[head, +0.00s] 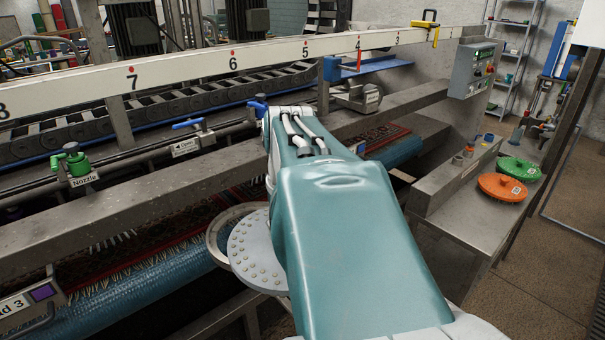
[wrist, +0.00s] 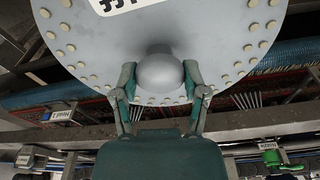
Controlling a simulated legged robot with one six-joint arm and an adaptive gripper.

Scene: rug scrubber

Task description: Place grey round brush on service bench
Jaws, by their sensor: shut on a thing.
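The grey round brush (head: 257,255) is a pale disc with tuft dots. It shows left of my arm in the head view, in front of the rug machine. My arm hides the gripper in the head view. The service bench (head: 447,205) is the steel bench at the right, with an orange round brush (head: 502,187) and a green round brush (head: 518,168) on it.
A metal ring (head: 218,232) shows directly behind the grey brush. A patterned rug and blue roller lie below the steel beam (head: 100,205). A control box (head: 472,70) stands behind the bench. Small cups (head: 463,157) sit at the bench's back left. Its near left top looks bare.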

